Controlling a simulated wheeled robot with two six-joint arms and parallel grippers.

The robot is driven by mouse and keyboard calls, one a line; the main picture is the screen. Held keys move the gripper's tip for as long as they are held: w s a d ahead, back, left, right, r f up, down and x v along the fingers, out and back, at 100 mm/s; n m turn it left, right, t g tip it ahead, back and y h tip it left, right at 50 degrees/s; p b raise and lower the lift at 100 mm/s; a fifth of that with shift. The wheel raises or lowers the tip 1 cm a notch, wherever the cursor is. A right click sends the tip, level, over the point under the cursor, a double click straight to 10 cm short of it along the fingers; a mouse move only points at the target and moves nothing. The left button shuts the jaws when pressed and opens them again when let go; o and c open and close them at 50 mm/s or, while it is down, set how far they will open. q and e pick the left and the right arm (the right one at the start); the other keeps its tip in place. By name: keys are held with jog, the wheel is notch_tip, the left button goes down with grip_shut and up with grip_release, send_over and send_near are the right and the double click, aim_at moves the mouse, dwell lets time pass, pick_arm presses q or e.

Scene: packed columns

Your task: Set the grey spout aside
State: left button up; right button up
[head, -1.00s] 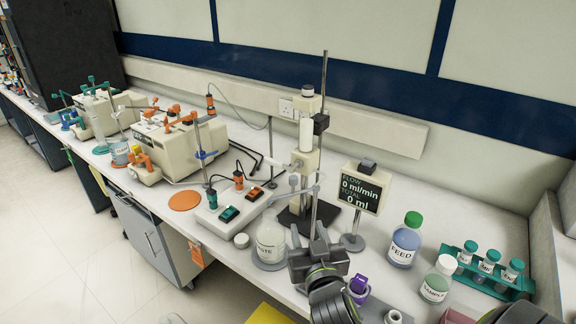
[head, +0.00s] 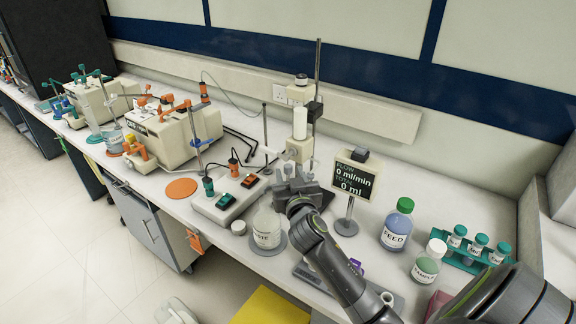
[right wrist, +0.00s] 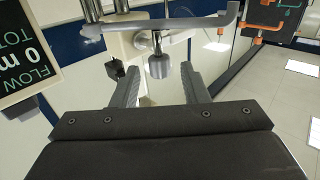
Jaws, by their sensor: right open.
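The grey spout (right wrist: 190,24) is a slim bar across the top of the right wrist view, with a short grey cylinder hanging from its middle. My right gripper (right wrist: 161,82) is open, its two fingers pointing at the spout with the cylinder just beyond and between their tips. I see no contact. In the head view my right gripper (head: 294,178) is at the column stand, above the waste bottle (head: 266,232), and covers most of the spout. My left gripper is not in view.
The flow display (head: 354,182) stands close right of the gripper. The column (head: 300,122) and its rod rise behind it. The feed bottle (head: 397,225), sample bottle (head: 426,266) and teal vial rack (head: 466,261) stand farther right. The switch box (head: 222,207) is to the left.

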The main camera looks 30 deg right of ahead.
aim_at(289, 171)
jog(key=x, duration=0.3)
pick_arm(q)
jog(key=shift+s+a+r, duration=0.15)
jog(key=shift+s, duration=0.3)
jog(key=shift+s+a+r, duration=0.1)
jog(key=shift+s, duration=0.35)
pick_arm(e)
jog(key=shift+w+d, duration=0.1)
jog(key=shift+w, duration=0.05)
jog(key=shift+c, duration=0.2)
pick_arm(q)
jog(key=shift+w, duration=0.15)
pick_arm(e)
grip_shut()
